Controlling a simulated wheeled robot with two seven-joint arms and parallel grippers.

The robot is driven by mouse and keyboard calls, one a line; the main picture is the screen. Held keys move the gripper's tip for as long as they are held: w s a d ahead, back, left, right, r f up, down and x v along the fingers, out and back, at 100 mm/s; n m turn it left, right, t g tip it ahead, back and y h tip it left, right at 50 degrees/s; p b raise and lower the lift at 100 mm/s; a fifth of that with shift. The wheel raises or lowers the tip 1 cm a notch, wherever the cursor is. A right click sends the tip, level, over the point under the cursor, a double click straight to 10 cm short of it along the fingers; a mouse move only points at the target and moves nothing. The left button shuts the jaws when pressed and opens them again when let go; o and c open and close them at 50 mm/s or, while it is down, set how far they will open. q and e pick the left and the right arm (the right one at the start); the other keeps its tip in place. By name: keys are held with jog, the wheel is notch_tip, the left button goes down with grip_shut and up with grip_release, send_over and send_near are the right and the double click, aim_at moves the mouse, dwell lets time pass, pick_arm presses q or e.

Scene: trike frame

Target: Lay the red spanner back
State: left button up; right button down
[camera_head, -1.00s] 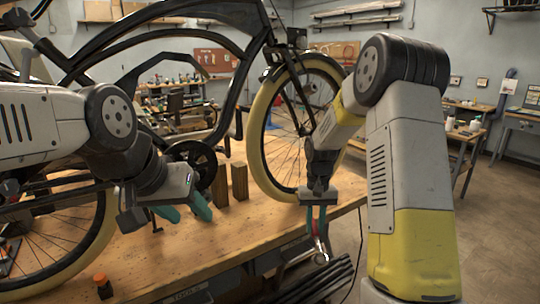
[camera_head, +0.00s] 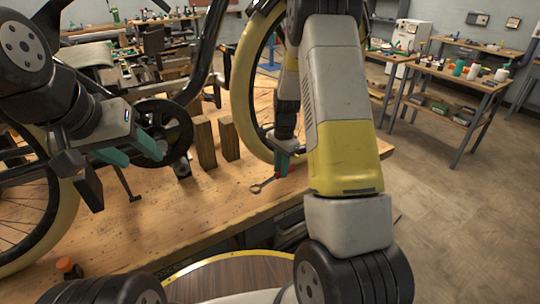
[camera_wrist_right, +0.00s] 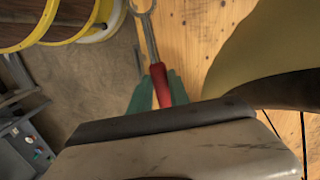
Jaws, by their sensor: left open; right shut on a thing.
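My right gripper (camera_head: 283,160) is shut on the red handle of the spanner (camera_head: 263,185), low over the bench top near its right end, beside the bike's wheel. The spanner's grey ring end points left in the head view. I cannot tell if it touches the wood. In the right wrist view the green fingers (camera_wrist_right: 158,92) flank the red handle, and the spanner's bare shaft (camera_wrist_right: 149,36) reaches over the bench edge area toward the top. My left gripper (camera_head: 130,150) is open and empty by the bike's crank.
The wooden bench (camera_head: 215,205) has free room left of the spanner. Two wooden blocks (camera_head: 230,139) stand behind it. The trike's tyre (camera_head: 243,85) is close to my right gripper. An orange-capped bottle (camera_head: 68,267) sits at the front left.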

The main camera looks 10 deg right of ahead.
jog(key=shift+f, duration=3.55)
jog(key=shift+f, duration=0.15)
jog(key=shift+f, duration=0.3)
jog(key=c, duration=1.1)
grip_release()
jog(key=shift+c, duration=0.2)
jog(key=shift+d+r, duration=0.15)
jog(key=shift+r, duration=1.85)
jog(key=shift+d+r, duration=0.1)
jog(key=shift+r, duration=1.85)
